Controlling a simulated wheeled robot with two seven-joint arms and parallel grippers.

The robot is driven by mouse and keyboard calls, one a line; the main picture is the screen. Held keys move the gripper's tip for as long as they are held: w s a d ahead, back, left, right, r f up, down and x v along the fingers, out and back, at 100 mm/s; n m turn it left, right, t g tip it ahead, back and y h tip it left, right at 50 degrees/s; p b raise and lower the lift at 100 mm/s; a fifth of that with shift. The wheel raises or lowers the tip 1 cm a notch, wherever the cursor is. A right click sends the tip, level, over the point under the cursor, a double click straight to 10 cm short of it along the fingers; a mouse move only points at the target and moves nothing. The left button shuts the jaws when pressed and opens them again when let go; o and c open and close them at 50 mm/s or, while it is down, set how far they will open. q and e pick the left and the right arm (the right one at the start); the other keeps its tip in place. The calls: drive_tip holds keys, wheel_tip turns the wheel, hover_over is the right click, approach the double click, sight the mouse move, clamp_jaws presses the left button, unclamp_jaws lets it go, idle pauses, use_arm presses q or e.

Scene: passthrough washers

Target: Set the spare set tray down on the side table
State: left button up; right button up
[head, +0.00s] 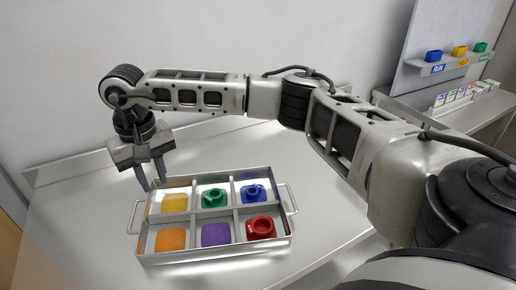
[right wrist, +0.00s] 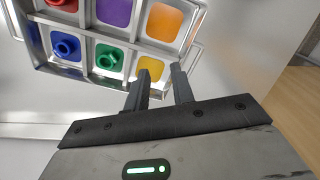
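The set tray (head: 140,250) is a metal tray with six compartments and a wire handle at each end. It rests level on a grey metal table (head: 70,235). Green (head: 214,197), blue (head: 253,194) and red (head: 261,228) ring-shaped parts sit in three compartments; the yellow, orange and purple compartments show only flat coloured pads. My right gripper (head: 154,184) points down at the tray's back left corner. In the right wrist view its fingers (right wrist: 158,76) are apart beside the yellow compartment, with nothing seen clamped between them. My left gripper is out of view.
A back board with a shelf (head: 455,62) holding blue, yellow and green bins stands at the far right. Small labelled boxes (head: 465,93) sit on the surface below. A wall runs behind the table. Bare tabletop lies left of the tray.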

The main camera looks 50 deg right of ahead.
wheel_tip(320, 180, up, 6)
drive_tip(key=shift+d+r, duration=0.2)
drive_tip(key=shift+s+f, duration=0.1)
idle(0.5)
